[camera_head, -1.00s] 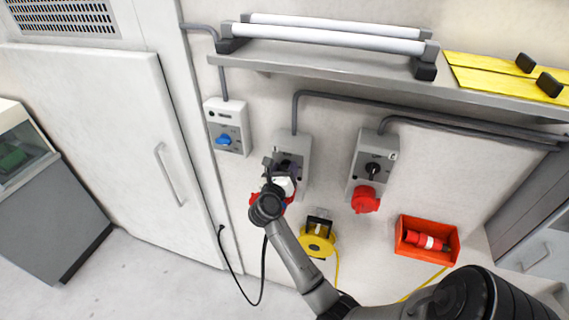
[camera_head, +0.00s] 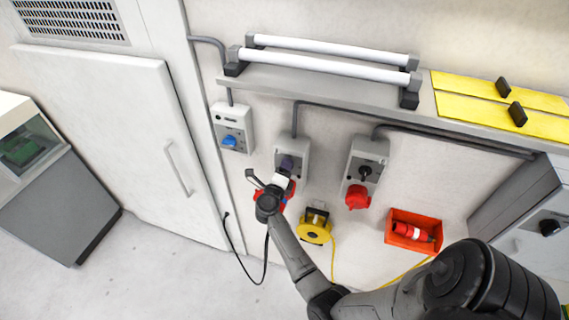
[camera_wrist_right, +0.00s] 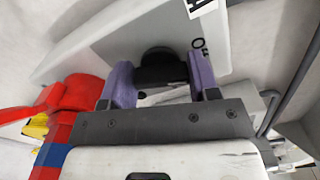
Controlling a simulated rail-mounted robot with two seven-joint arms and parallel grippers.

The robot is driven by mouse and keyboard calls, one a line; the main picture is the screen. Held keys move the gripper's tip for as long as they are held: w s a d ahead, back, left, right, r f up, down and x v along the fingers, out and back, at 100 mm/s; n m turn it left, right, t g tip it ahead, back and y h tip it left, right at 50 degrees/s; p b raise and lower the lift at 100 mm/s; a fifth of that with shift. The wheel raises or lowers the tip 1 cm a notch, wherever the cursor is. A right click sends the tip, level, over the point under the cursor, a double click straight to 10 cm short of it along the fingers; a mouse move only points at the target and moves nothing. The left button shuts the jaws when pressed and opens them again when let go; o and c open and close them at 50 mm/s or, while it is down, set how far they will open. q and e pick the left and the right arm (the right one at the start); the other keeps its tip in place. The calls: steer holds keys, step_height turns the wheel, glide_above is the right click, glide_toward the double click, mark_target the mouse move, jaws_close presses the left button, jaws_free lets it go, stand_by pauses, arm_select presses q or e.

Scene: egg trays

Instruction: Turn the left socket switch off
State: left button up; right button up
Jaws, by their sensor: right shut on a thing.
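The left socket box (camera_head: 303,153) is grey and hangs on the wall between a small blue-knobbed box and a matching socket box. Its black rotary switch (camera_wrist_right: 158,68) shows in the right wrist view between two purple fingertips. My right gripper (camera_head: 287,163) is at the front of this box and shut on the switch; the gripper also shows in the wrist view (camera_wrist_right: 160,86). The red socket (camera_head: 262,194) below is partly hidden by my wrist. The exact switch angle is hard to read. My left gripper is out of view.
The right socket box (camera_head: 357,158) has a black switch and red socket. A blue-knobbed box (camera_head: 233,128) is at left. A shelf (camera_head: 320,88) runs above. Below are a yellow cable reel (camera_head: 313,232) and a red bin (camera_head: 397,238).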

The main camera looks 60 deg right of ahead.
steer(key=shift+n+p, duration=0.95)
steer(key=shift+n, duration=0.75)
steer(key=o, duration=0.9)
